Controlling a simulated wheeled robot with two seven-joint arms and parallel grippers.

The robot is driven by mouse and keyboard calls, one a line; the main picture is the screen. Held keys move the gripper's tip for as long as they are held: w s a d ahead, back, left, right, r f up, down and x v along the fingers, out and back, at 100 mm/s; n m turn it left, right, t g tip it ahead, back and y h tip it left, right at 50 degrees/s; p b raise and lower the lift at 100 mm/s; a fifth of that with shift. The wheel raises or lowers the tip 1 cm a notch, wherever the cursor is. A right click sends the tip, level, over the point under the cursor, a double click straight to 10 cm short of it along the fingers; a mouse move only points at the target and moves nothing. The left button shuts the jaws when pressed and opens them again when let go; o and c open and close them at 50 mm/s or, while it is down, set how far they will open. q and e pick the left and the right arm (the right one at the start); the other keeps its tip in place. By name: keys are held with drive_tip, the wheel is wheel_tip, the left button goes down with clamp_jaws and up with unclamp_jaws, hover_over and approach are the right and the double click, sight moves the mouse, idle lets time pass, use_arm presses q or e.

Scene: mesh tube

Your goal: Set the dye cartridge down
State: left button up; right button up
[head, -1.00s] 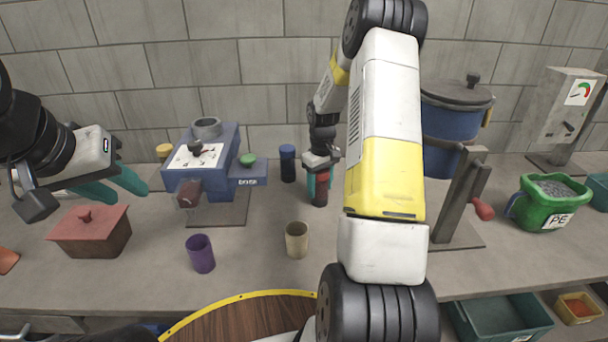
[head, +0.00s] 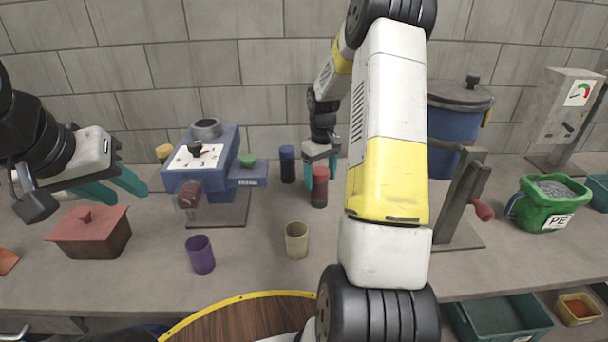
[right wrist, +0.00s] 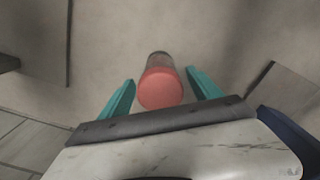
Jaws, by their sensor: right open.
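The red dye cartridge (head: 319,187), with a dark lower part, stands upright on the bench between the blue machine and my right arm. My right gripper (head: 321,172) is open just behind it, its teal fingers apart. In the right wrist view the red cartridge (right wrist: 160,88) shows ahead of and between the open fingers (right wrist: 158,92), with a gap on each side. My left gripper (head: 118,187) is open and empty over the left of the bench, above and beside the red-lidded box (head: 91,232).
A blue cartridge (head: 287,164) stands left of the red one, and a yellow one (head: 164,153) behind the blue machine (head: 226,160). A purple cup (head: 200,254) and beige cup (head: 296,240) stand in front. A blue pot (head: 455,122) and green bucket (head: 548,203) are at right.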

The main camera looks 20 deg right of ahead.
wheel_tip(320, 180, up, 8)
drive_tip(key=shift+f, duration=0.25)
drive_tip(key=s+a+r+m+t, duration=0.1)
drive_tip(key=s+a+r, duration=0.35)
drive_tip(key=r, duration=0.25)
drive_tip(key=s+a+r+t, duration=0.2)
drive_tip(key=s+a+r, duration=0.1)
drive_tip(key=s+r, duration=0.35)
drive_tip(key=s+a+r+m+t+y, duration=0.1)
drive_tip(key=s+a, duration=0.2)
drive_tip(key=s, duration=0.4)
drive_tip(key=s+a+r+m+t+y, duration=0.1)
drive_tip(key=s+a, duration=0.3)
drive_tip(key=s, duration=0.4)
drive_tip(key=shift+s+r+t, duration=0.3)
drive_tip(key=shift+r+t, duration=0.3)
drive_tip(key=shift+r, duration=0.1)
